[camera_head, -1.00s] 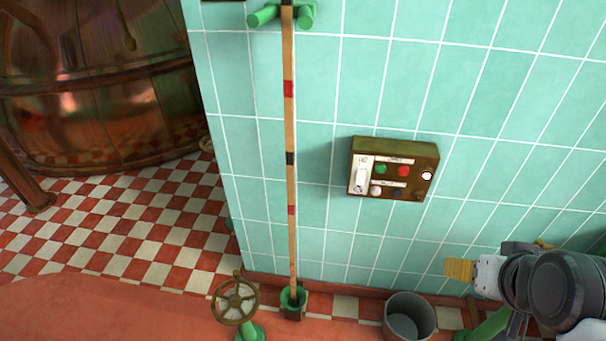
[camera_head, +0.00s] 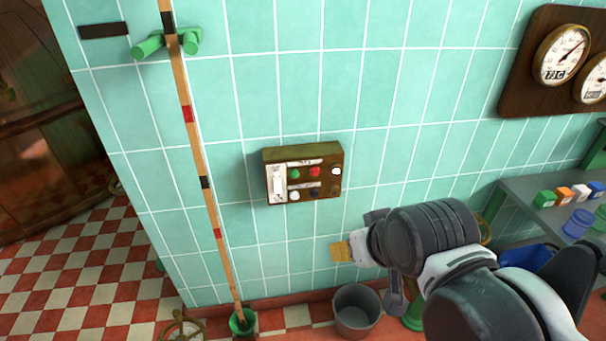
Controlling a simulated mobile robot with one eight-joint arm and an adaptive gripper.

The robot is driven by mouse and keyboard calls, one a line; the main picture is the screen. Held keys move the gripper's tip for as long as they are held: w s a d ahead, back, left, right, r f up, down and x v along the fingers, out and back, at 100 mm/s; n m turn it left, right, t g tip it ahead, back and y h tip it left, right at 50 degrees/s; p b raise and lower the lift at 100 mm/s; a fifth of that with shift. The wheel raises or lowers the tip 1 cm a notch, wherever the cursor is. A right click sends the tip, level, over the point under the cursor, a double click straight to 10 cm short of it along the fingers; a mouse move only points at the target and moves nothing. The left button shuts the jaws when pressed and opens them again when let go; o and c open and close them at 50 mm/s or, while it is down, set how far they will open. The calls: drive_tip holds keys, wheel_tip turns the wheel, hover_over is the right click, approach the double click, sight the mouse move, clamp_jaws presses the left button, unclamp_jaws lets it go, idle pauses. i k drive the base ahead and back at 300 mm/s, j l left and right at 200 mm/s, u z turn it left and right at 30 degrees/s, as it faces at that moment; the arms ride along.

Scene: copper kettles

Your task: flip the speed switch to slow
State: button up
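A brass-coloured control box (camera_head: 331,154) is fixed to the tiled wall, near the middle of the view. A white switch plate (camera_head: 277,184) is at its left side; its lettering and the lever position are too small to read. Green and red buttons and several other round knobs sit to the right of the plate.
A long striped pole (camera_head: 193,140) stands against the wall left of the box. A grey bucket (camera_head: 357,312) is on the floor below my gripper. A shelf (camera_head: 521,190) with small boxes and a gauge board (camera_head: 515,85) are at the right.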

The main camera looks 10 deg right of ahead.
sight(278, 181)
drive_tip(key=i+l+u, duration=0.15)
drive_tip(key=i+l, duration=0.7)
